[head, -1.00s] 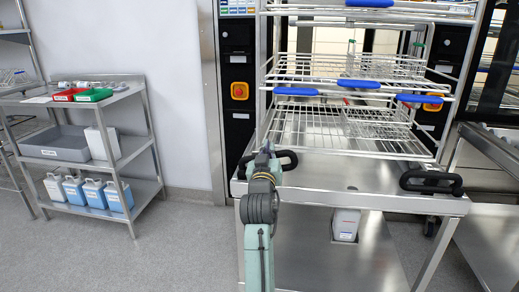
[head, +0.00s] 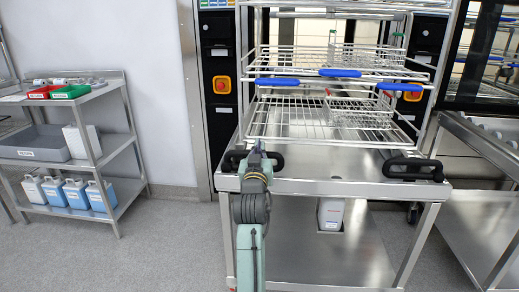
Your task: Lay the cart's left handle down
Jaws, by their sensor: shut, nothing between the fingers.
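The steel cart (head: 330,186) stands in front of the washer with wire racks above its top. Its left handle (head: 232,158) is a black loop at the front left of the top, partly hidden behind my arm. It seems to rise from the cart top, but its exact tilt is hard to tell. The black right handle (head: 415,170) sits at the front right, looking flatter. My gripper (head: 258,149) is shut and empty, at the left handle's middle. My arm hides most of it, and I cannot tell whether it touches the handle.
Wire racks with blue grips (head: 340,73) stand above and behind the cart top. A white container (head: 331,214) is on the cart's lower shelf. A steel shelf unit (head: 125,150) with trays and bottles stands at left. Floor (head: 170,245) between it and the cart is clear.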

